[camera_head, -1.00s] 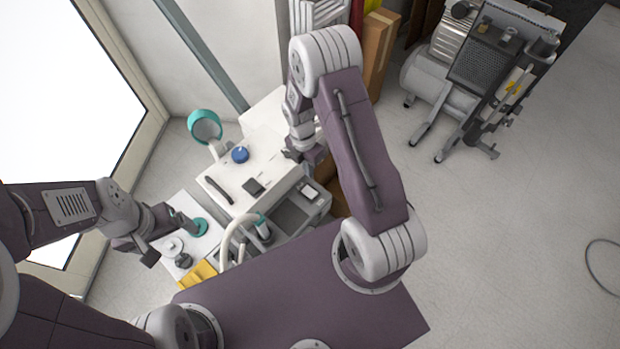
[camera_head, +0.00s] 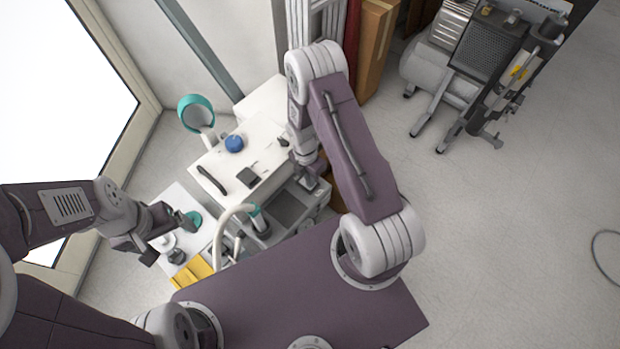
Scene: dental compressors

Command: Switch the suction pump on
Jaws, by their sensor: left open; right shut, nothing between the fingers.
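A white and grey unit (camera_head: 228,163), which looks like the suction pump, stands left of centre. It has a blue knob (camera_head: 234,143), a black handle (camera_head: 211,180) and a dark square (camera_head: 248,177) on its white top. Its grey front part holds a recessed tray (camera_head: 287,211). My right gripper (camera_head: 311,184) is shut and empty, low over the right end of the grey part. It hides the small panel there; I cannot tell whether it touches. My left gripper (camera_head: 166,238) is open and empty, above the white side table left of the unit.
A pale hose (camera_head: 226,224) with a teal-collared holder stands at the unit's front. A teal round lamp-like part (camera_head: 196,113) rises behind it. A yellow cloth (camera_head: 192,275) lies at the side table's front. A compressor (camera_head: 470,70) stands at upper right.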

